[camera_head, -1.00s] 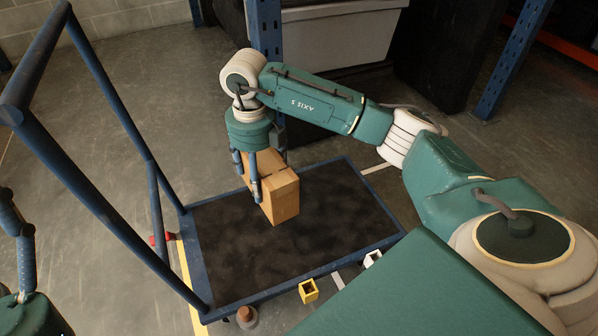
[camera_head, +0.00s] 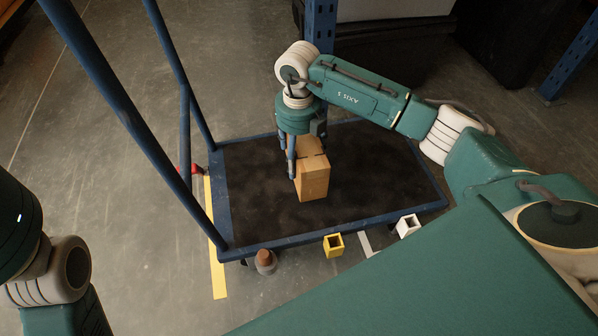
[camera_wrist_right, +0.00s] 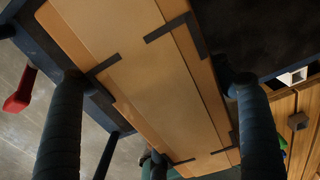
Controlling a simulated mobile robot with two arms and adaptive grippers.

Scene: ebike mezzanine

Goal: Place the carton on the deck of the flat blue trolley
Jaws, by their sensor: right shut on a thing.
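In the right wrist view the carton (camera_wrist_right: 150,75) with dark corner marks fills the space between the fingers. The trolley's dark deck (camera_head: 255,200) has a blue rim. I cannot tell whether the carton's underside touches the deck. My left arm shows at the left edge, but its gripper is not in view.
The trolley's blue push handle (camera_head: 130,115) rises at its left end. A yellow block (camera_head: 333,245), a white block (camera_head: 408,226) and a brown-topped cone-like item (camera_head: 265,262) are along the near rim. A blue rack post (camera_head: 320,30) stands behind. Most of the deck is bare.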

